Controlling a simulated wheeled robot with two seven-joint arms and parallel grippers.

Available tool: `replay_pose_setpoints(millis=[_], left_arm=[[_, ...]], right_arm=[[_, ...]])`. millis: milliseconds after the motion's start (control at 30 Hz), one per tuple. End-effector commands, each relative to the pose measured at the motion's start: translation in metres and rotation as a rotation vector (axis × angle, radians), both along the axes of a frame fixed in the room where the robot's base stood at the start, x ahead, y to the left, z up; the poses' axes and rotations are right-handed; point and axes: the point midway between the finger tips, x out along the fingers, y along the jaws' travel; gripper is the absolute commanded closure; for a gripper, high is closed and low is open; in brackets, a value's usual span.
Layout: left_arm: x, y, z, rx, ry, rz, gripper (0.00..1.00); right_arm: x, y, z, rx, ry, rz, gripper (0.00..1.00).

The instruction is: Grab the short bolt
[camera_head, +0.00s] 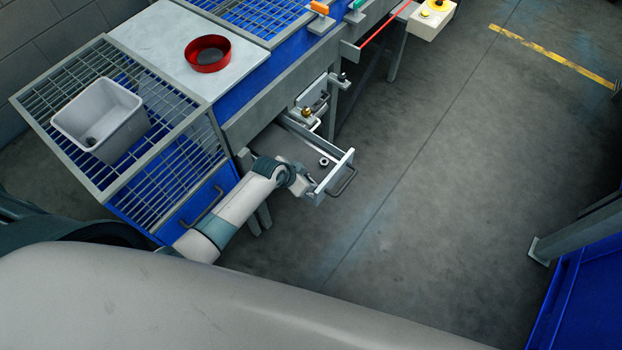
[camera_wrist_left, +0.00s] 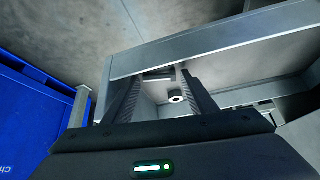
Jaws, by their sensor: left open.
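A small metal bolt-like piece (camera_head: 323,162) sits in the open drawer (camera_head: 342,163) under the workbench. In the left wrist view, a small piece with a round or hexagonal end (camera_wrist_left: 176,97) shows between my fingers, down in the drawer; I cannot tell its length. My left gripper (camera_head: 306,184) is at the near side of the drawer, by its front corner. In the left wrist view the two dark fingers (camera_wrist_left: 160,92) are apart, with nothing held between them. My right gripper is not in view.
The drawer's metal wall (camera_wrist_left: 210,42) crosses the left wrist view beyond the fingers. A blue crate (camera_head: 580,300) stands right. The floor between is clear.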

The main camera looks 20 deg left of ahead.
Motion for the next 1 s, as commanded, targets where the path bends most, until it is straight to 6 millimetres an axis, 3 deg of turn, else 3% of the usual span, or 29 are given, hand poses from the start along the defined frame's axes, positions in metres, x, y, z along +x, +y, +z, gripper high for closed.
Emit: replay_pose_setpoints(millis=[367,500,533,1000], left_arm=[[-0.0004,0.0001,0.0000,0.000,0.000,0.000,0.48],[-0.0004,0.0001,0.0000,0.000,0.000,0.000,0.77],[-0.0004,0.0001,0.0001,0.000,0.000,0.000,0.80],[0.0004,0.0001,0.0085,0.000,-0.002,-0.002,0.80]], right_arm=[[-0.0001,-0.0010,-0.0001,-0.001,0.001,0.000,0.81],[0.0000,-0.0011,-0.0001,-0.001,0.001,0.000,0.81],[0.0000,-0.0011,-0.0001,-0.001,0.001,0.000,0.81],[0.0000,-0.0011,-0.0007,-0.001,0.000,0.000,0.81]])
